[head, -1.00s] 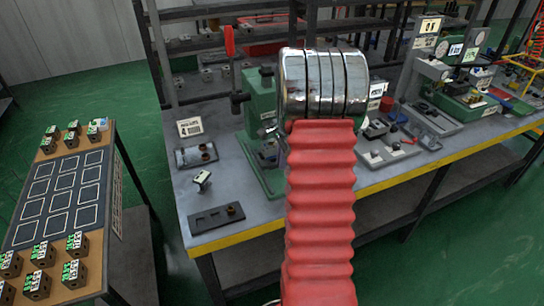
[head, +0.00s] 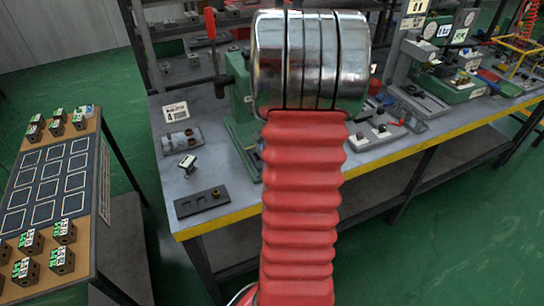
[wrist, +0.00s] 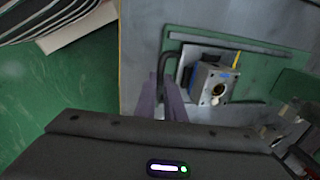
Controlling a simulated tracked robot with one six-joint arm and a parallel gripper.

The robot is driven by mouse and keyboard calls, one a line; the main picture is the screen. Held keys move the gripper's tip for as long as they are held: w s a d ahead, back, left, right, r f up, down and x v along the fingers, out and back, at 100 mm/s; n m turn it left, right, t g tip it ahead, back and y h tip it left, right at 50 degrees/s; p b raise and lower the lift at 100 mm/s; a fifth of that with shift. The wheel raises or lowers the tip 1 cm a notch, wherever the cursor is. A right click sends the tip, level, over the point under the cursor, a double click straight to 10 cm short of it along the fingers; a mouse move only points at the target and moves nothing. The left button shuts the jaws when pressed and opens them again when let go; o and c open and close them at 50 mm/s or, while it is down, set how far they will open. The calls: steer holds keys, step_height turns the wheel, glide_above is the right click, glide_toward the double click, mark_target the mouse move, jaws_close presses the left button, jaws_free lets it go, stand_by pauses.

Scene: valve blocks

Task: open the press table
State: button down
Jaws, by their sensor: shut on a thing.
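In the head view the green press (head: 241,98), with a red-gripped lever (head: 211,40), stands on the grey bench. My red, silver-topped arm covers much of it and hides my gripper there. In the wrist view my gripper (wrist: 168,102) shows narrow purple fingers beyond its dark body. They are shut on a dark curved handle (wrist: 172,65). Just right of the handle is a grey metal block (wrist: 211,84) with a round bore and a blue mark, on the green press base (wrist: 235,45). A yellow strip sticks up behind the block. How far the table is out is unclear.
A dark tray (head: 202,201), a small block (head: 187,162) and a sign (head: 175,111) are on the bench left of the press. Fixtures stand close on its right. A side table (head: 52,262) with several blocks is at left. Green floor lies between.

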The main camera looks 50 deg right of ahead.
steer(key=shift+s+d+r, duration=0.1)
steer(key=shift+d, duration=0.05)
steer(key=c, duration=1.9)
jaws_free()
steer(key=shift+o, duration=0.3)
steer(key=shift+a, duration=0.2)
step_height(320, 180, up, 13)
steer(key=s+a, duration=0.1)
steer(key=s, duration=0.1)
steer(key=shift+r, duration=0.2)
steer(key=shift+s+a, duration=0.1)
